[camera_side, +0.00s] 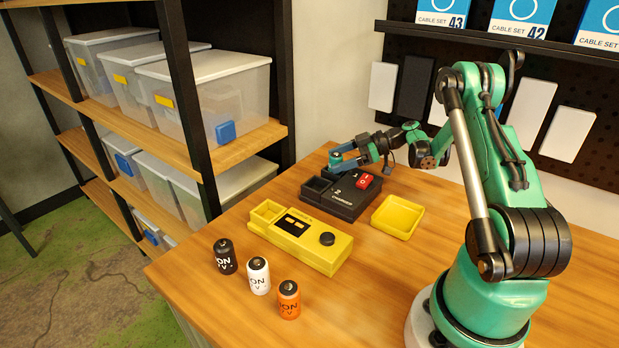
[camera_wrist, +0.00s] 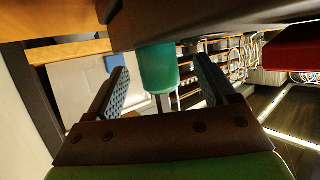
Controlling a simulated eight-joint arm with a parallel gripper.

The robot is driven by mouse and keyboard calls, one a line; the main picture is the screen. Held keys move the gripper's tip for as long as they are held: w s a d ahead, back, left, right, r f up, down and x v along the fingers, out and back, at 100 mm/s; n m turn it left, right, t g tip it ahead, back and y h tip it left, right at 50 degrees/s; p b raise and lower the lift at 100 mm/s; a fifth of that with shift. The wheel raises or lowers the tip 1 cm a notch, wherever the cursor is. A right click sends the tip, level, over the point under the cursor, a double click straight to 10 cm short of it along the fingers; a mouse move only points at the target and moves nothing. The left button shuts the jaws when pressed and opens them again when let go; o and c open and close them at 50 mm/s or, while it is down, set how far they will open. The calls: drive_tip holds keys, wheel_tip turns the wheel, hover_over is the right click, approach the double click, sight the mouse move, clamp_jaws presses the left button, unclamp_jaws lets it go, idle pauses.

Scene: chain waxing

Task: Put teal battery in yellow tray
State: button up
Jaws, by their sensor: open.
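The teal battery (camera_wrist: 158,70) is between the two spread fingers of my gripper (camera_wrist: 162,68) in the wrist view, with gaps on both sides. Its upper part in that view is cut off by a dark edge. In the side view my gripper (camera_side: 343,160) is at the back left of the black charger (camera_side: 345,207), and a small teal patch of the battery (camera_side: 335,157) shows there. The fingers are open and not closed on it. The yellow tray (camera_side: 407,204) lies empty on the table to the right of the charger.
A yellow device (camera_side: 300,240) with a knob and an open compartment lies in front of the charger. Black (camera_side: 224,257), white (camera_side: 259,276) and orange (camera_side: 289,300) batteries stand at the front left. The charger has a red switch (camera_side: 364,181).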

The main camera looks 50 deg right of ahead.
sight(332, 155)
drive_tip(key=shift+w+a+f, duration=0.2)
drive_tip(key=shift+w+a, duration=0.15)
drive_tip(key=shift+w, duration=0.05)
clamp_jaws()
drive_tip(key=shift+r, duration=0.1)
drive_tip(key=r, duration=0.9)
drive_tip(key=shift+w+a+r, duration=0.2)
drive_tip(key=shift+a, duration=0.15)
drive_tip(key=a+r+m+t+h, duration=0.1)
drive_tip(key=a+r+m+h, duration=0.1)
drive_tip(key=a, duration=0.8)
drive_tip(key=s+a+r+m+t+h, duration=0.1)
drive_tip(key=a+m+h, duration=0.4)
drive_tip(key=a, duration=0.6)
drive_tip(key=shift+s+a+r+m+t+h, duration=0.15)
drive_tip(key=shift+a+r+m+t+h, duration=0.2)
drive_tip(key=shift+r+h, duration=0.45)
